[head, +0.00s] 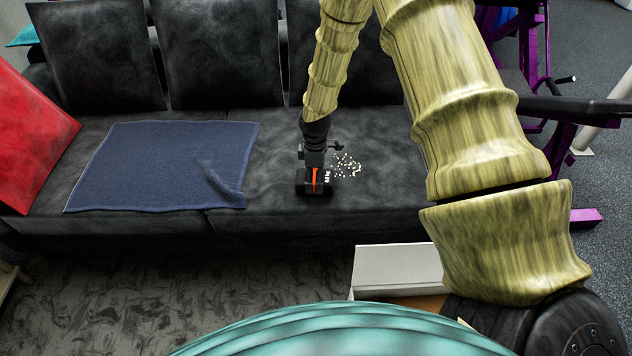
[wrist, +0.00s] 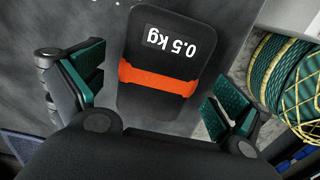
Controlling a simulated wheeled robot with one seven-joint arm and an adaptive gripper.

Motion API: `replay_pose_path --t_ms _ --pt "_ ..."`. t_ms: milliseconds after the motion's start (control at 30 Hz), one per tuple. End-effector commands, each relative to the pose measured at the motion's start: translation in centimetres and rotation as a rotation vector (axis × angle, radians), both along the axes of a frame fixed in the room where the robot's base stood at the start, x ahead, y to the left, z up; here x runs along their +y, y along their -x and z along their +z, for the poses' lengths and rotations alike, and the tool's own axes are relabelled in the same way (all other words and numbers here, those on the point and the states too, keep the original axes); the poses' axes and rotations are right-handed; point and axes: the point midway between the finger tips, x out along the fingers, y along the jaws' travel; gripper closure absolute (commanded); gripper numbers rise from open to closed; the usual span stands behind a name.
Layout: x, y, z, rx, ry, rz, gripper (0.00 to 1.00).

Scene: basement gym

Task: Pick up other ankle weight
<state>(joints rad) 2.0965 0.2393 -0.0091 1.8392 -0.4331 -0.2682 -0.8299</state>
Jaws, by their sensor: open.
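A black ankle weight (head: 314,188) with an orange band lies on the right half of the dark sofa seat. It also shows in the wrist view (wrist: 168,40), with "0.5 kg" printed upside down in white. My gripper (head: 314,160) is directly over it, pointing down. In the wrist view, the green-padded fingers of my gripper (wrist: 155,87) are spread apart, one to each side of the weight's near end. The gap between them holds no grip on the weight. Part of the weight's near end is hidden by my gripper. No second ankle weight is visible.
A blue towel (head: 150,165) lies on the sofa (head: 270,215) to the left. Small white crumbs (head: 346,166) lie right beside the weight. A red cushion (head: 35,140) leans at the far left. An open white-flapped box (head: 395,268) stands in front of the sofa.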

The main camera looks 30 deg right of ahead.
Motion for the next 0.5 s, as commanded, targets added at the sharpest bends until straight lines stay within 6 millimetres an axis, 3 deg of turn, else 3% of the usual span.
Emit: replay_pose_path --t_ms 100,333,500 --pt "0.00 -0.02 -1.05 0.000 0.000 0.000 0.00" --pt "0.01 -0.04 -1.12 0.000 0.000 0.000 0.00" --pt "0.01 -0.03 -1.13 0.000 0.000 0.000 0.31"
